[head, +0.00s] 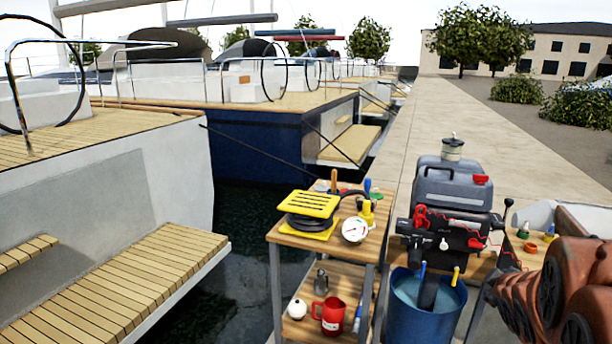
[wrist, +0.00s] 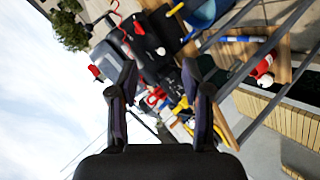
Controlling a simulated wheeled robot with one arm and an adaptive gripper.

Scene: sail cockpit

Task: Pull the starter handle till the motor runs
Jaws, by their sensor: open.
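The black outboard motor (head: 460,232) with red parts hangs over a blue water tub (head: 405,318), in front of a grey fuel can. A small pale knob (head: 444,244) shows on the motor's front; I cannot tell if it is the starter handle. In the wrist view the motor (wrist: 151,62) appears tilted, beyond my gripper, with a similar pale knob (wrist: 161,51). My gripper (wrist: 164,78) is open, its two dark fingers apart, with nothing visibly held between them. The fingers hide part of the motor. The head view shows my arm at the right but no clear fingertips.
The grey fuel can (head: 450,187) stands behind the motor. Moored boats lie left; the paved quay (head: 430,115) behind is clear.

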